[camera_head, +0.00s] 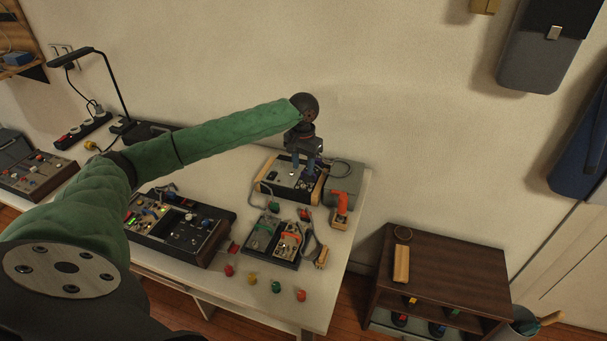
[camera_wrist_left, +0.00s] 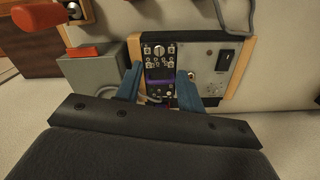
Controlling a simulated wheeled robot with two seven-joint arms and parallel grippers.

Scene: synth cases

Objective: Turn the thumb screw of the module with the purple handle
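The module with the purple handle (camera_wrist_left: 160,80) is a narrow dark panel set in a case (camera_head: 272,172) with wooden ends, at the back of the white table. Its purple handle shows as a strip low on the panel, with a bright round knob (camera_wrist_left: 159,51) and several small round fittings above it. I cannot tell for sure which is the thumb screw. My left gripper (camera_head: 307,166) is above the case; in the left wrist view its two blue fingers (camera_wrist_left: 160,72) are apart, one on each side of the panel, with nothing between them clearly held. My right gripper is not in view.
A black tray (camera_head: 262,258) with small devices and a dark console (camera_head: 185,240) lie in front. Several coloured knobs stand near the front edge. A brown cabinet (camera_head: 450,265) is at right.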

